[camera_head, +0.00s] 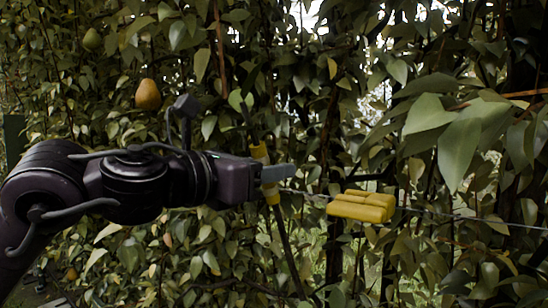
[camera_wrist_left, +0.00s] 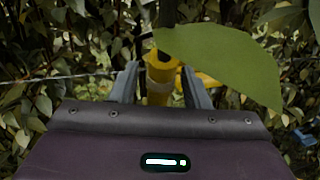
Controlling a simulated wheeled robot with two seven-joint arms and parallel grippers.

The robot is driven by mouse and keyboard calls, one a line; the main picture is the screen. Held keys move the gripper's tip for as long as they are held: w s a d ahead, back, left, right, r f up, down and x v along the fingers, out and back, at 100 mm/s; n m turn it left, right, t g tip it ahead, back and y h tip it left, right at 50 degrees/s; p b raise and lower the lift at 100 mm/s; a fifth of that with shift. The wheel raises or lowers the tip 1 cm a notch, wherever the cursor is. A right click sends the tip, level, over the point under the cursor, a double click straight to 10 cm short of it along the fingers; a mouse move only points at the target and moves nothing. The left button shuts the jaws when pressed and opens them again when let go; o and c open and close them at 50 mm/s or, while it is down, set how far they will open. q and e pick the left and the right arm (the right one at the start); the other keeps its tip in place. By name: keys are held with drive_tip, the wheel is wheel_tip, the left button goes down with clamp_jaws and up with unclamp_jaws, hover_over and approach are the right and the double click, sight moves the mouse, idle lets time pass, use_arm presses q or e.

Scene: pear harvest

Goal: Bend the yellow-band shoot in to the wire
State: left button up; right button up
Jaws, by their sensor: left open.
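The shoot's yellow band (camera_head: 260,153) shows above and below my left gripper (camera_head: 277,173) in the head view. The dark shoot stem (camera_head: 288,243) runs down from it, leaning. In the left wrist view, the yellow band (camera_wrist_left: 162,70) stands between the two grey fingers of my left gripper (camera_wrist_left: 163,85), which are open around it. I cannot tell whether a finger touches it. The thin wire (camera_head: 455,214) runs across to the right, with a yellow block-like piece (camera_head: 362,206) on it, right of the fingertips. My right gripper is not in view.
A large green leaf (camera_wrist_left: 225,55) hangs over the band and right finger in the left wrist view. Dense foliage fills the background. Large leaves (camera_head: 458,145) hang at the right.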

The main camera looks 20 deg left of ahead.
use_arm(q)
drive_tip(key=shift+x, duration=0.95)
drive_tip(key=shift+s+a, duration=0.1)
drive_tip(key=shift+s, duration=0.05)
clamp_jaws()
